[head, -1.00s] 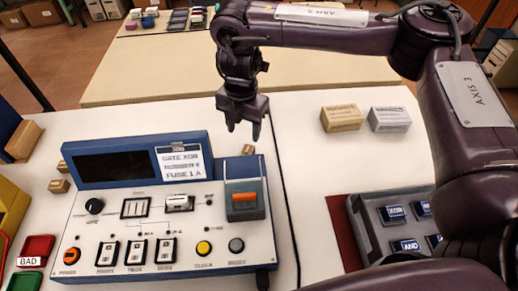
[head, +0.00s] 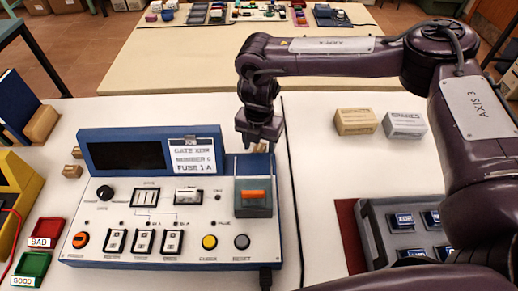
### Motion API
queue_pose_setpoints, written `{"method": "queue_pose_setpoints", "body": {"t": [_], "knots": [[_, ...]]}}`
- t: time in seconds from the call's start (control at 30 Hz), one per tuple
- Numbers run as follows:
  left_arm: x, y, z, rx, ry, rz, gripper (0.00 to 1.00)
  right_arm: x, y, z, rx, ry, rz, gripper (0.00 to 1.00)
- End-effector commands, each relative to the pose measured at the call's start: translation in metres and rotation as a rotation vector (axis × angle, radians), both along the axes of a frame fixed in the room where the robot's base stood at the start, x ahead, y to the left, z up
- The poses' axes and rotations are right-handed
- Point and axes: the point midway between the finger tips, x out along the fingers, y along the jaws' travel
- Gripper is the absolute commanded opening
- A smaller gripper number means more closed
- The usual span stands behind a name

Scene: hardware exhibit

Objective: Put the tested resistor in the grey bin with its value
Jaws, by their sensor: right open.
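No resistor and no grey bin marked with a value can be made out. The blue and white tester (head: 130,222) stands on the table. My left gripper is out of view.
A grey tray (head: 382,238) with blue labelled blocks is at right. Two small boxes (head: 355,121) (head: 404,124) stand behind it. White table between is clear.

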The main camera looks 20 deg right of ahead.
Motion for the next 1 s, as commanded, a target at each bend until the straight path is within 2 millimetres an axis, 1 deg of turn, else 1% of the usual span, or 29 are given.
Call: {"method": "queue_pose_setpoints", "body": {"t": [0.07, 0.4, 0.47, 0.67, 0.77, 0.87, 1.0], "knots": [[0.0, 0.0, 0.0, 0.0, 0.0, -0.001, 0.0, 0.0, 0.0, 0.0, 0.0, 0.0, 0.0, 0.51], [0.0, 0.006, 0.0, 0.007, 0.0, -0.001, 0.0, 0.0, 0.0, 0.0, 0.0, 0.0, 0.0, 0.07], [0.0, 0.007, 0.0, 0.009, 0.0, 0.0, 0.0, 0.0, 0.0, 0.0, 0.0, 0.0, 0.0, 0.01], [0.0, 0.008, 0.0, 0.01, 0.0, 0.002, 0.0, 0.0, 0.0, 0.001, 0.0, 0.0, 0.0, 0.01], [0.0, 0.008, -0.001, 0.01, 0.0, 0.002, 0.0, 0.0, 0.0, 0.005, 0.001, -0.001, 0.0, 0.01], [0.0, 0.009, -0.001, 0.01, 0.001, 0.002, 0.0, 0.001, 0.0, 0.013, 0.0, -0.001, 0.0, 0.01], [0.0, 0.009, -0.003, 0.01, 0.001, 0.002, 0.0, 0.001, 0.0, 0.034, 0.001, -0.003, 0.0, 0.01]]}}
